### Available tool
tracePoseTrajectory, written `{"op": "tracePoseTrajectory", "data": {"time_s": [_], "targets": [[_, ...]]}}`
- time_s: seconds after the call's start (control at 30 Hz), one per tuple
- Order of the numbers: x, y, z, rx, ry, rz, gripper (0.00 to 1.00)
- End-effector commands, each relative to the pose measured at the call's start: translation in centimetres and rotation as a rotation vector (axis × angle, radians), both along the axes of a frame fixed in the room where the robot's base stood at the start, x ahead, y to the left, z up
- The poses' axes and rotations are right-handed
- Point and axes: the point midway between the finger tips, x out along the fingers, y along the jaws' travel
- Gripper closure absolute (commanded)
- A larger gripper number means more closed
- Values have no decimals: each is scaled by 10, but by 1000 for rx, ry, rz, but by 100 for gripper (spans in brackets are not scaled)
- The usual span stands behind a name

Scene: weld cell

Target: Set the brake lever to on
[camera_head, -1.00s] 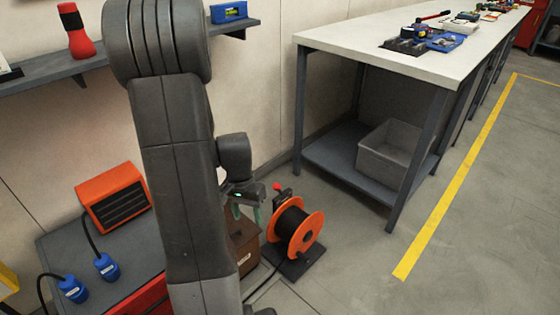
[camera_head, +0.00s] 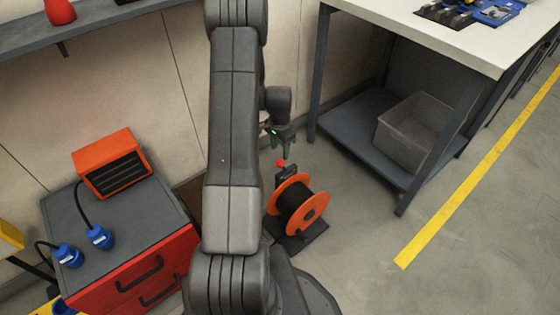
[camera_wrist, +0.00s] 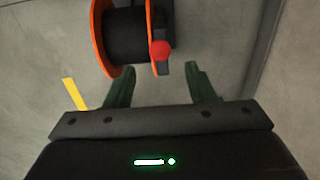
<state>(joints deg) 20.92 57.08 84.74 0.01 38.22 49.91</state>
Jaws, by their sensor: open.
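The brake lever is a dark post with a red ball knob (camera_head: 280,163) at its top, on the back side of an orange cable reel (camera_head: 290,186) with black cable. In the wrist view the red knob (camera_wrist: 161,50) shows just beyond the fingertips, between them and nearer the left one. My gripper (camera_head: 285,153) is open and empty, just above the knob in the head view; its two green fingers (camera_wrist: 162,76) are apart in the wrist view. I see no contact with the knob. The lever's lower part is partly hidden by the reel.
A red drawer cabinet (camera_head: 172,258) with an orange box (camera_head: 110,162) and blue plugs (camera_head: 99,237) stands left of my arm. A workbench (camera_head: 420,33) with a grey bin (camera_head: 408,130) on its low shelf stands right. The floor right of the reel is clear.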

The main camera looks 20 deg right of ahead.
Motion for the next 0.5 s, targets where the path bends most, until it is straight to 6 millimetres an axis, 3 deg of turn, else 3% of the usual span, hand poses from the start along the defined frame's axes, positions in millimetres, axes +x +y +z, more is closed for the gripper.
{"op": "tracePoseTrajectory", "data": {"time_s": [0.03, 0.2, 0.5], "targets": [[-1, 0, -15, 1, 3, 0, 50], [-1, 0, -44, 1, 1, 1, 50], [0, 0, -65, 0, 0, 1, 50]]}}
